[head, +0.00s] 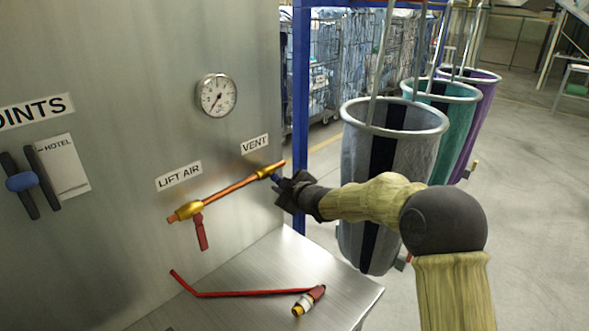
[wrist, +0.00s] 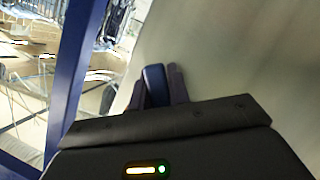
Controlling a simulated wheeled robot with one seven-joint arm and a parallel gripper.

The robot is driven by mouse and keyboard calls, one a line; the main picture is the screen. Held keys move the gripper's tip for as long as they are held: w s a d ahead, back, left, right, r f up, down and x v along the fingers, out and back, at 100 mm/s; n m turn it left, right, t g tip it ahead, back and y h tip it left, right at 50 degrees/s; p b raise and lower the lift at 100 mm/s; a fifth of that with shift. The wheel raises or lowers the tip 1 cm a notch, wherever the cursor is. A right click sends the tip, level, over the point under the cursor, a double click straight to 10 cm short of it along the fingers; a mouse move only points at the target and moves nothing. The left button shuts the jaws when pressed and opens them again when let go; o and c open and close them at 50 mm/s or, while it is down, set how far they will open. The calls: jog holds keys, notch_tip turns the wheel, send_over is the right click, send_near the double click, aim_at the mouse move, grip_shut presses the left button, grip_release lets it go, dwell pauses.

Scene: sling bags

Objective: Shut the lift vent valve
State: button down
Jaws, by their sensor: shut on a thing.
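The vent valve (head: 264,172) is a small brass body on a copper pipe, just below the VENT label (head: 255,144). Its blue handle (head: 275,177) shows at the right, mostly hidden by my gripper in the head view. My gripper (head: 282,184) is at this handle, reaching in from the right. In the wrist view the blue handle (wrist: 154,84) stands between the two dark fingers of my gripper (wrist: 155,88), which are shut on it. How far the handle is turned I cannot tell.
The LIFT AIR valve (head: 190,210) with a red lever (head: 201,232) hanging down sits left on the same pipe. A red hose (head: 235,293) lies on the metal shelf (head: 255,262) below. A blue post (head: 300,110) and grey sling bag (head: 390,150) stand right.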

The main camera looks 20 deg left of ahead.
jog(key=s+f+m+g+p, duration=0.1)
jog(key=p, duration=0.2)
jog(key=s+a+m+g+p, duration=0.1)
jog(key=s+m+p, duration=0.1)
jog(key=p, duration=0.1)
jog(key=s+f+m+g+p, duration=0.1)
jog(key=m+p, duration=0.1)
jog(key=p, duration=0.1)
jog(key=shift+s+a+f+g+y+p, duration=0.15)
jog(key=shift+f+g+y+p, duration=0.15)
jog(key=shift+p, duration=0.1)
jog(key=c, duration=1.3)
grip_release()
jog(key=shift+a+r, duration=0.1)
jog(key=shift+r, duration=0.1)
jog(key=shift+r, duration=0.15)
jog(key=b+v, duration=0.2)
jog(key=v, duration=1.5)
jog(key=shift+d, duration=0.2)
